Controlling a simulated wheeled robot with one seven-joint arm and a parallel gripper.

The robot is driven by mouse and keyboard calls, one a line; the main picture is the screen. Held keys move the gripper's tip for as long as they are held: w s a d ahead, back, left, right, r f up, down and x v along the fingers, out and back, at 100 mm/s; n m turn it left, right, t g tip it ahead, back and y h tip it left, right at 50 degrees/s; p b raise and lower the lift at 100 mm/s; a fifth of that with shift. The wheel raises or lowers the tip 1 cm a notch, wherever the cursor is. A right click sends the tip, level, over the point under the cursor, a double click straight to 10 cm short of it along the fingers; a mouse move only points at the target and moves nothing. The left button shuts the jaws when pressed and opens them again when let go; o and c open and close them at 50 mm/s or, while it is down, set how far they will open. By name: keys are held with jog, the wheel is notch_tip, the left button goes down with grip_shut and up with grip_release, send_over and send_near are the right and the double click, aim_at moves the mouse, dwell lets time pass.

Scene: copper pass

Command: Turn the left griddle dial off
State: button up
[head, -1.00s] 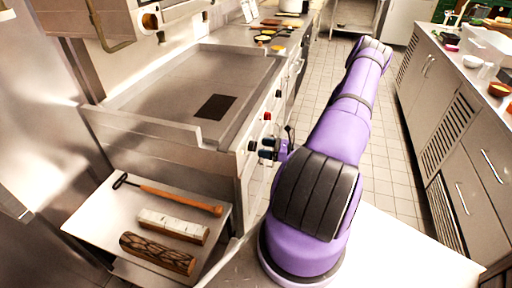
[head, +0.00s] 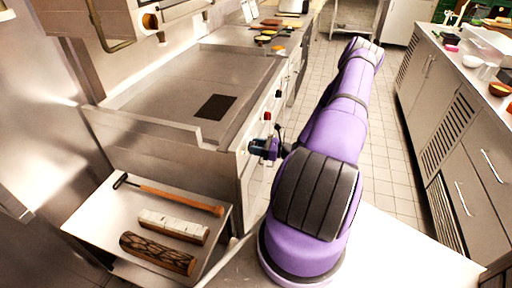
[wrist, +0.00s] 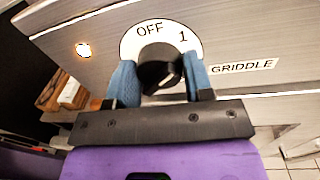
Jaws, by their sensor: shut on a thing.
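The left griddle dial (wrist: 158,66) is a black knob on a round white plate marked OFF and 1, seen in the wrist view. The blue fingers of my gripper (wrist: 160,84) stand on its left and right sides, shut on it. The exact pointer direction is hard to tell. In the head view, my gripper (head: 262,149) is at the near end of the griddle's front panel and hides the dial there. The griddle (head: 190,80) has a flat steel top with a dark rectangular patch.
A GRIDDLE label (wrist: 243,67) is right of the dial, and a lit lamp (wrist: 83,49) is left of it. A red knob (head: 267,116) sits farther along the panel. A low shelf (head: 95,215) holds a wooden-handled tool and two blocks. The tiled aisle (head: 395,170) is open.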

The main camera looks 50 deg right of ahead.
jog(key=shift+n, duration=0.3)
jog(key=n, duration=0.9)
jog(key=shift+a+g+h, duration=0.1)
jog(key=shift+g+h, duration=0.2)
jog(key=shift+s, duration=0.1)
dwell(0.4)
jog(key=o, duration=0.9)
jog(key=v, duration=1)
jog(key=shift+s, duration=0.4)
jog(key=shift+r, duration=0.1)
